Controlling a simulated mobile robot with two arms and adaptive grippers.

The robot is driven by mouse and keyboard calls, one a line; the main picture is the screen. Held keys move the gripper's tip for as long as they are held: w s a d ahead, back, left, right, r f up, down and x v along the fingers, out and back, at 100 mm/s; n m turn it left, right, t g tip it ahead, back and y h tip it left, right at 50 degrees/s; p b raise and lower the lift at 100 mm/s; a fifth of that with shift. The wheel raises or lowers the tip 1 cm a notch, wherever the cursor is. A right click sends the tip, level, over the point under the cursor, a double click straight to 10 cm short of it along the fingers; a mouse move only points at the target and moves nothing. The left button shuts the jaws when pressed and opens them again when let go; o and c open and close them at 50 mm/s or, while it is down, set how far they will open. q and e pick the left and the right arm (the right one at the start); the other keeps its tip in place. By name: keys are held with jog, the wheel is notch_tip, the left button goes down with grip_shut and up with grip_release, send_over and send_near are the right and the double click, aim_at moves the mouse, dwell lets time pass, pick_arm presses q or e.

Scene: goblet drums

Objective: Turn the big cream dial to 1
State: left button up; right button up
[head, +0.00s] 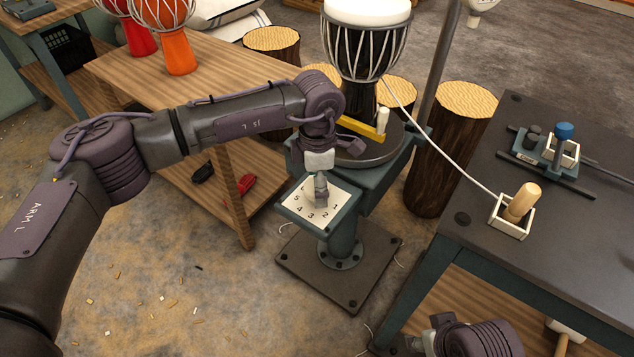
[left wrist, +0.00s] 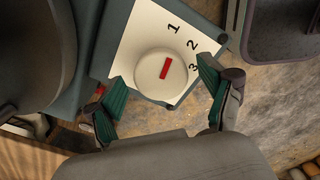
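The cream dial (left wrist: 156,87) is a round knob with a red bar mark, on a white plate (left wrist: 135,42) with printed numbers. In the left wrist view the 1, 2 and 3 show, and the red bar points close to the 1. My left gripper (head: 321,190) is over the dial in the head view and mostly hides it. In the left wrist view its two green-padded fingers are open, one on each side of the dial, with a visible gap to it.
The plate sits on a teal pedestal stand (head: 342,240) under a white-topped goblet drum (head: 366,40). A yellow bar (head: 362,129) with a cream peg is just behind my gripper. A dark table (head: 560,235) at right carries a wooden-handled lever (head: 522,203). A wooden table (head: 215,80) stands behind my left arm.

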pick_arm(q)
notch_tip(320, 180, up, 12)
dwell(0.7)
